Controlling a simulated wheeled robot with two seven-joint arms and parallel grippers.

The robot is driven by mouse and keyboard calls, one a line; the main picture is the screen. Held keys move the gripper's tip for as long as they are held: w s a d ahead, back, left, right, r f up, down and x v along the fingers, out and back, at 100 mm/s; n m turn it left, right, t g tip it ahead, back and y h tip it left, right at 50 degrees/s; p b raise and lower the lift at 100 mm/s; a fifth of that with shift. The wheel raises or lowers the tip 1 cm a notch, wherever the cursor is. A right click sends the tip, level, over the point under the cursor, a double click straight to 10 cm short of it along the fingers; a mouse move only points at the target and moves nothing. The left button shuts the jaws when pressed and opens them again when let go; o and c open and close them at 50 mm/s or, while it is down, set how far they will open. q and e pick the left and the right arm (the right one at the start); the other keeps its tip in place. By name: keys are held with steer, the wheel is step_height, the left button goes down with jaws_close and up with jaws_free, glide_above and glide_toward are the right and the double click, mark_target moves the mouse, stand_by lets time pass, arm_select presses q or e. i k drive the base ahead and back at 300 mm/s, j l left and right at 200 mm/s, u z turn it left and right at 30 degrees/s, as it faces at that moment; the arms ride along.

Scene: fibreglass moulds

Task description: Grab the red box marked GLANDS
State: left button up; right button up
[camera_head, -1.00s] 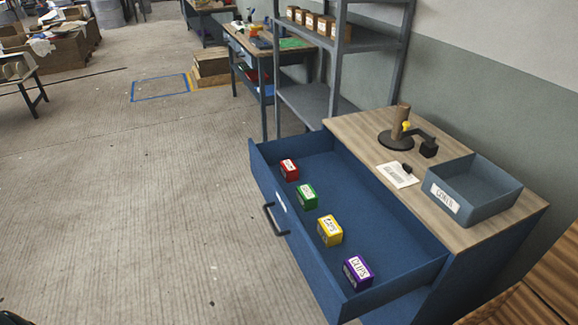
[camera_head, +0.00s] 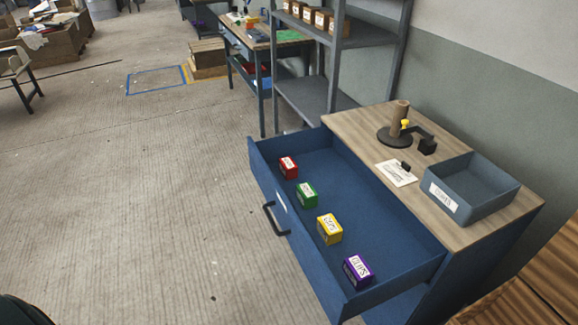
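A small red box (camera_head: 288,167) with a white label sits in the open blue drawer (camera_head: 345,190), near its far left end; its lettering is too small to read. A green box (camera_head: 307,194), a yellow box (camera_head: 329,229) and a purple box (camera_head: 357,270) stand in a row from it toward the near end, each with a white label. All the boxes are apart from one another. Neither of my grippers is in view.
The wooden cabinet top (camera_head: 450,215) holds a grey-blue labelled bin (camera_head: 492,183), a paper card (camera_head: 396,173) and a stand with a brown cylinder (camera_head: 399,118). A grey shelf unit (camera_head: 310,92) stands behind the drawer. The floor (camera_head: 150,210) left of the drawer is clear.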

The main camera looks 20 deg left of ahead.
mark_target(288, 169)
steer(key=i+j+z, duration=0.1)
steer(key=j, duration=0.2)
steer(key=i+j, duration=0.2)
steer(key=j, duration=0.15)
steer(key=i+j+z, duration=0.15)
steer(key=j, duration=0.2)
steer(key=i+j, duration=0.1)
steer(key=j, duration=0.25)
steer(key=i+j+z, duration=0.15)
steer(key=j, duration=0.2)
steer(key=i+j, duration=0.1)
steer(key=j, duration=0.25)
steer(key=z, duration=0.05)
